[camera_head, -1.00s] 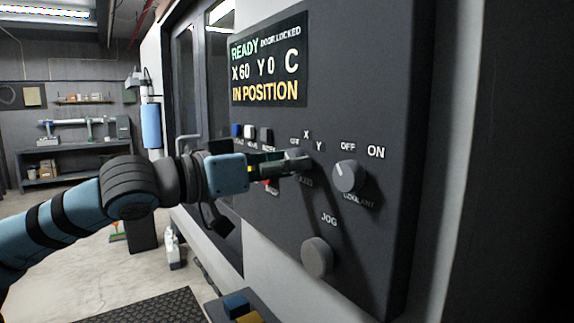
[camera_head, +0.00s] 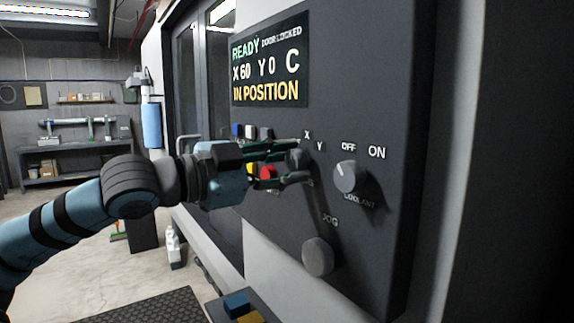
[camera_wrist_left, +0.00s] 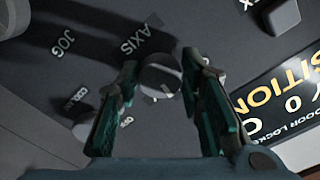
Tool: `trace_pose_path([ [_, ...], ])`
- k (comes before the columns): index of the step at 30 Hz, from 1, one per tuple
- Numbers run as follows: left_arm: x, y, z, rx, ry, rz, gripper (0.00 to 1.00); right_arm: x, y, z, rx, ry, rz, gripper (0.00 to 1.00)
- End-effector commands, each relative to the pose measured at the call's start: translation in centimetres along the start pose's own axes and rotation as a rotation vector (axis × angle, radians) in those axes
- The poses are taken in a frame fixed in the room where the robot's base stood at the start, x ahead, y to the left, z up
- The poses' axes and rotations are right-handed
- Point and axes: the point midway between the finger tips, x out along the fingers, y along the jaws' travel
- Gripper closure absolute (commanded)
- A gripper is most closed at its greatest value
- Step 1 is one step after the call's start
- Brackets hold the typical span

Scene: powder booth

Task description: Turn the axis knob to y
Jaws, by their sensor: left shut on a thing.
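The grey axis knob (camera_head: 297,159) sits on the dark control panel (camera_head: 385,230), below the X mark (camera_head: 307,134) and left of the Y mark (camera_head: 319,146). My left gripper (camera_head: 290,162) is shut on it, with one finger above and one below in the head view. In the left wrist view the round knob (camera_wrist_left: 160,75) shows between the two fingers, near the AXIS label (camera_wrist_left: 130,38). The fingers partly hide the knob and its label in the head view, so I cannot tell where its pointer stands. My right gripper is not in view.
The coolant knob (camera_head: 349,177) is close on the right, the jog knob (camera_head: 317,256) below. A red button (camera_head: 268,172) and yellow button (camera_head: 252,168) lie near the fingers. The display (camera_head: 270,62) reads READY, X 60, Y 0, C, IN POSITION.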

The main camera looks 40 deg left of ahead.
Motion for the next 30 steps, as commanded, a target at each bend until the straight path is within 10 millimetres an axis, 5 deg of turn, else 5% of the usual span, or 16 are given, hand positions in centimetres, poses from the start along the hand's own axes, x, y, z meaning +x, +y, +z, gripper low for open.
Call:
trace_pose_path([
  [18,-0.02,-0.19,-0.06,0.557,0.000,-0.001,0.94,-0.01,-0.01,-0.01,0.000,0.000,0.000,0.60],
  [30,-0.01,-0.17,-0.09,0.750,0.001,0.000,0.94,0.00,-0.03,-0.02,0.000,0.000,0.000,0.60],
])
